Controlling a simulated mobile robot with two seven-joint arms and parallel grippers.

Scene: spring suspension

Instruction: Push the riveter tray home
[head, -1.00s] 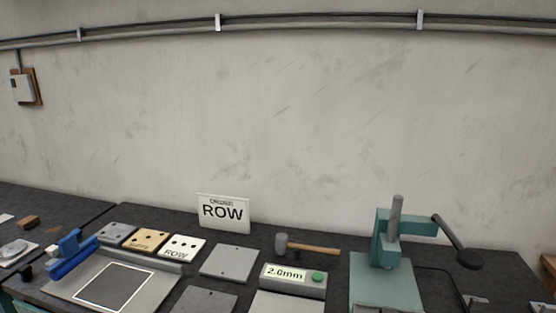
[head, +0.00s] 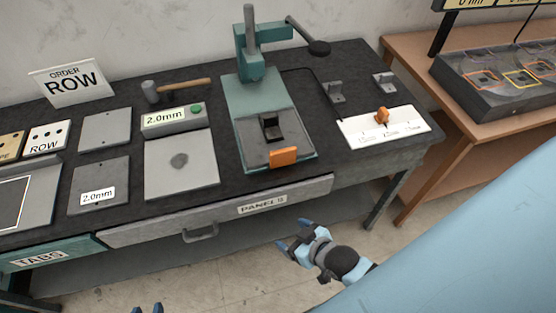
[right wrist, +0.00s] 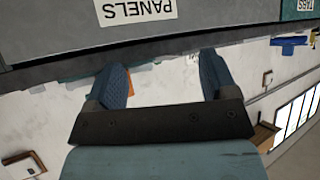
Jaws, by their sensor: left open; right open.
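The teal riveter (head: 262,100) stands on the dark bench. Its tray, with a black block (head: 270,127) and an orange front handle (head: 284,157), lies on the base near the bench's front edge. How far in the tray sits is hard to tell. My right gripper (head: 293,235) is open and empty, below and in front of the bench, apart from the handle. In the right wrist view its open fingers (right wrist: 163,80) have nothing between them; a bit of orange shows behind one finger. My left gripper (head: 147,310) is open, with only its fingertips showing at the bottom edge.
A drawer labelled PANELS (head: 215,213) runs under the bench front. A hammer (head: 180,88), a 2.0mm display box (head: 173,119) and metal plates (head: 181,165) lie left of the riveter. A white scale card with an orange slider (head: 382,117) lies to its right.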

